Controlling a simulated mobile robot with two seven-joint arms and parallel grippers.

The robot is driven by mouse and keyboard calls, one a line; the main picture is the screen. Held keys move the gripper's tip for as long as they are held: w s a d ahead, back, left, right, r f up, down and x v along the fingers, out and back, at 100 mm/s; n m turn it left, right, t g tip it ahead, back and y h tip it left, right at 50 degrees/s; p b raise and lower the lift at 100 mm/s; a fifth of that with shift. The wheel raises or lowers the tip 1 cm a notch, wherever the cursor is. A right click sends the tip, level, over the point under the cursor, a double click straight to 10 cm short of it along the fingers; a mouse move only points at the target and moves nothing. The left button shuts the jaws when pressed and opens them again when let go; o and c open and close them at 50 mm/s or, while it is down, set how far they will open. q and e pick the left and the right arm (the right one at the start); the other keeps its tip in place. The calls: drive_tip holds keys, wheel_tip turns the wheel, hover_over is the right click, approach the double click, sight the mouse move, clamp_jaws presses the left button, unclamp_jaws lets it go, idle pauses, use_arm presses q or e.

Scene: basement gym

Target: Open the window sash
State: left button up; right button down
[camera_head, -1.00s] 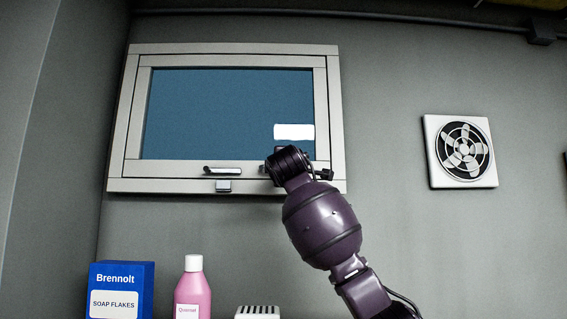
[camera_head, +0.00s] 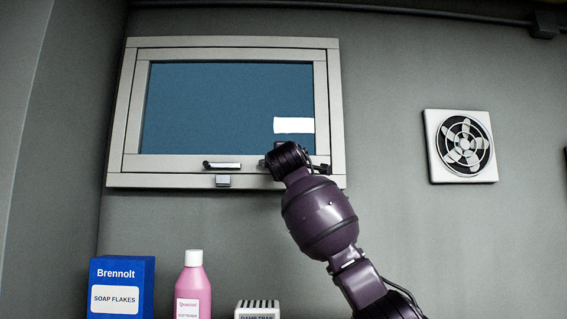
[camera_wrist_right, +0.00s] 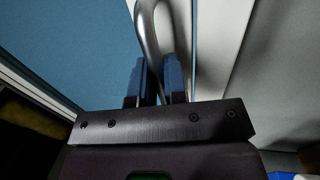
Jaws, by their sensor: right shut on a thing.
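The window sash (camera_head: 192,162) is a pale frame around a blue pane (camera_head: 220,105), sitting flat in its outer frame on the wall as far as I can see. A metal handle (camera_head: 222,165) runs along its bottom rail, above a small grey catch (camera_head: 223,181). My right gripper (camera_head: 266,162) is at the bottom rail, at the right end of the handle, its fingers mostly hidden by my wrist. In the right wrist view, the blue fingertips (camera_wrist_right: 157,82) are shut on the curved metal handle (camera_wrist_right: 149,32). My left gripper is out of view.
A fan vent (camera_head: 461,146) is on the wall to the right. Below the window stand a blue soap flakes box (camera_head: 121,275), a pink bottle (camera_head: 192,290) and a white damp trap (camera_head: 257,308). A pipe (camera_head: 420,17) runs above. The wall between window and vent is clear.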

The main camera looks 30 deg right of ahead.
use_arm(q)
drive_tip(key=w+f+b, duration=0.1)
drive_tip(key=b, duration=0.2)
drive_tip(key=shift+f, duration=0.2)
use_arm(e)
drive_tip(key=s+a+r, duration=0.3)
drive_tip(key=s+a, duration=0.1)
drive_tip(key=s, duration=0.3)
drive_tip(key=s+a+r, duration=0.3)
drive_tip(key=s+a, duration=0.1)
drive_tip(key=s, duration=0.3)
drive_tip(key=shift+a, duration=0.3)
drive_tip(key=c, duration=1.2)
unclamp_jaws()
drive_tip(key=shift+w+f, duration=0.1)
drive_tip(key=shift+f, duration=0.05)
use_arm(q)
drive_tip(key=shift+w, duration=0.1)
